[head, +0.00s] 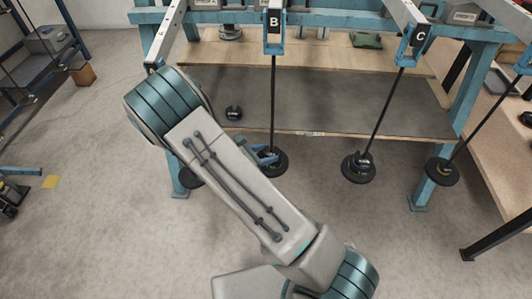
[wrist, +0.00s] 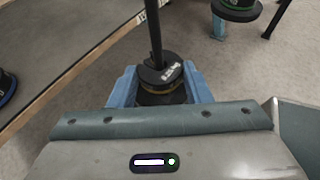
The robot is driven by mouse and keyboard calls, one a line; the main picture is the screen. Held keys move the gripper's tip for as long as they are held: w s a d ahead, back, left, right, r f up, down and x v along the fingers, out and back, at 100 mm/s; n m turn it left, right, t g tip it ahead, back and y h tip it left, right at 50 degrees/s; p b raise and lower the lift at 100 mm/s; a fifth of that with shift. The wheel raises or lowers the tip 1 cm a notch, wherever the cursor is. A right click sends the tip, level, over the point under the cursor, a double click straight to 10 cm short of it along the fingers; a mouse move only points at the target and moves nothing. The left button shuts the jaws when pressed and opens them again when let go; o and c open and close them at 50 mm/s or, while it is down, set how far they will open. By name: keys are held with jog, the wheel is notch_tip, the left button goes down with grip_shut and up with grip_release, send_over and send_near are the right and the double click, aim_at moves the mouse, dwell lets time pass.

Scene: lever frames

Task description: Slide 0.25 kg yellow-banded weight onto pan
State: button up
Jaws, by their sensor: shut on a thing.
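In the wrist view, the dark round weight with a yellow band (wrist: 160,77) sits between the two blue fingers of my gripper (wrist: 161,88), which is shut on it. White lettering on its top is too small to read. The thin rod (wrist: 155,30) rises at the weight and seems to stand in its slot. In the head view, my gripper (head: 264,155) is at the foot of the rod under beam B (head: 274,95), over the left side of the round black pan (head: 277,168). My arm and fingers hide most of the weight there. Whether the weight touches the pan is not clear.
Pan C (head: 358,175) hangs to the right with a weight on it, and another loaded pan (head: 442,174) hangs further right. A weight (head: 233,113) lies on the grey shelf (head: 335,110) behind. Blue frame legs (head: 421,190) stand on open floor.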

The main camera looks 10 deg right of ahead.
jog(key=shift+f, duration=0.15)
jog(key=o, duration=1)
jog(key=shift+o, duration=0.2)
jog(key=shift+s+a+r+p, duration=0.2)
jog(key=shift+a+r+p, duration=0.15)
jog(key=shift+a, duration=0.25)
jog(key=shift+p+v, duration=1.25)
jog(key=shift+v, duration=1.55)
jog(key=shift+f, duration=0.1)
